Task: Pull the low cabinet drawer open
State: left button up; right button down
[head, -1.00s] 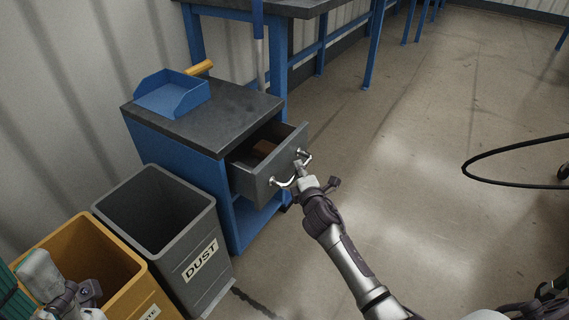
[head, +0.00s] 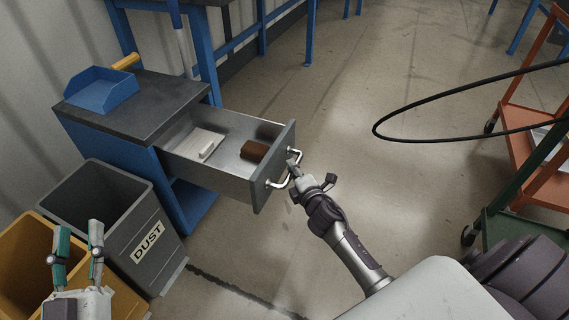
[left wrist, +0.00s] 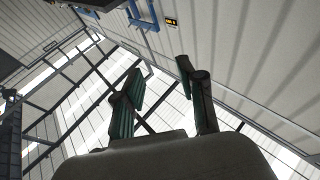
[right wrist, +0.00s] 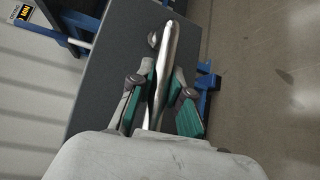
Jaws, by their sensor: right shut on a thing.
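The low blue cabinet (head: 97,129) has a dark top, and its grey drawer (head: 212,180) stands well out from the body. Inside the drawer lie a white block-like thing (head: 203,143) and a brown block (head: 254,151). My right gripper (head: 294,170) is at the silver bar handle (head: 276,184) on the drawer front. In the right wrist view the handle (right wrist: 168,55) runs between the fingers, and the gripper is shut on it. My left gripper (head: 76,240) is open and empty, raised in front of the bins at the lower left.
A grey bin marked DUST (head: 146,240) and a yellow bin (head: 22,255) stand left of the drawer. A blue tray (head: 101,90) sits on the cabinet top. An orange and green cart (head: 530,160) and a black cable (head: 400,138) are at right. The floor between is clear.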

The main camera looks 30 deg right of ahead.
pick_arm(q)
jog(key=shift+w+f+g, duration=0.1)
jog(key=shift+f+g, duration=0.4)
jog(key=shift+f, duration=0.2)
pick_arm(e)
jog(key=shift+s+d, duration=0.45)
jog(key=shift+s, duration=0.2)
jog(key=c, duration=1.1)
grip_release()
jog(key=s+a+r, duration=0.1)
jog(key=s, duration=1)
jog(key=shift+s+a+r, duration=0.3)
jog(key=shift+s, duration=0.1)
